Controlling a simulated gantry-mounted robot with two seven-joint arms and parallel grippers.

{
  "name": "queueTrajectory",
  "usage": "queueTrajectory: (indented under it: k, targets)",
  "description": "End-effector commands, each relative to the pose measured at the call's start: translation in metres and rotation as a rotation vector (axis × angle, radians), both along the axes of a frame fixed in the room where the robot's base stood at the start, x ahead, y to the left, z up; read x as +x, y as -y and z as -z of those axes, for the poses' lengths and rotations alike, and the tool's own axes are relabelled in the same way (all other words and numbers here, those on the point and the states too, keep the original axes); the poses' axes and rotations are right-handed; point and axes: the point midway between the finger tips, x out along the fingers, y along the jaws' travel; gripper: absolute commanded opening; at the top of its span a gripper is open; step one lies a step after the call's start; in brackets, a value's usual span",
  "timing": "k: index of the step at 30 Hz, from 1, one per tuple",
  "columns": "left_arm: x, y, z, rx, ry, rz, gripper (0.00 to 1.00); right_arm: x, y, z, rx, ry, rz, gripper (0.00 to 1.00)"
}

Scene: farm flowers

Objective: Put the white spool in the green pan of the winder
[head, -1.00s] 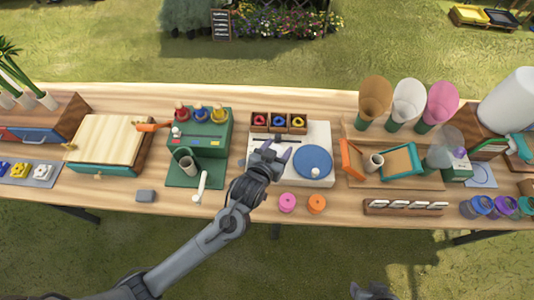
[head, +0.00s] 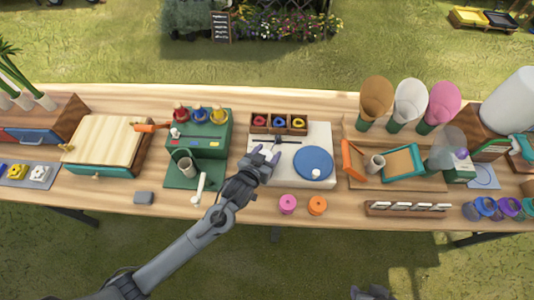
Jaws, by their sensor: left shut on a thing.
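A pink spool (head: 288,204) and an orange spool (head: 317,205) lie at the table's front edge, right of my left arm. The green machine (head: 211,145) to the left carries red, blue and yellow tops. Its flat green base (head: 180,181) holds a grey cup and a white crank (head: 200,187). A part of my right arm (head: 370,293) shows at the bottom edge; its fingers are unclear.
The white board (head: 265,178) carries a blue disc (head: 313,163), with a three-part box (head: 278,123) of coloured rings behind it. A wooden box (head: 108,145) stands left of the green machine.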

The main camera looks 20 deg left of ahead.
Motion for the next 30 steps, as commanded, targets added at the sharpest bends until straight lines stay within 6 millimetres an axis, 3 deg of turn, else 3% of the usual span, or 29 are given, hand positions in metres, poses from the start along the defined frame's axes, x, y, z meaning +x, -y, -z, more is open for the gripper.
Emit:
queueTrajectory:
  k: [7, 8, 12, 23, 30]
  targets:
    - [0.000, 0.000, 0.004, 0.000, 0.000, 0.000, 0.30, 0.000, 0.000, 0.000, -0.002, 0.001, -0.001, 0.43]
    - [0.000, 0.000, 0.003, 0.000, 0.000, 0.000, 0.64, 0.000, 0.001, 0.000, -0.003, 0.000, -0.002, 0.43]
    - [0.000, 0.000, 0.003, 0.000, 0.000, 0.000, 0.84, 0.000, 0.001, 0.000, -0.007, 0.001, -0.004, 0.43]
    - [0.000, 0.000, -0.001, 0.000, 0.001, 0.000, 0.84, 0.000, 0.002, 0.000, -0.008, 0.001, -0.005, 0.43]
    - [-0.026, -0.002, -0.012, 0.000, -0.001, 0.001, 0.84, 0.000, 0.001, -0.006, -0.005, 0.002, -0.004, 0.43]
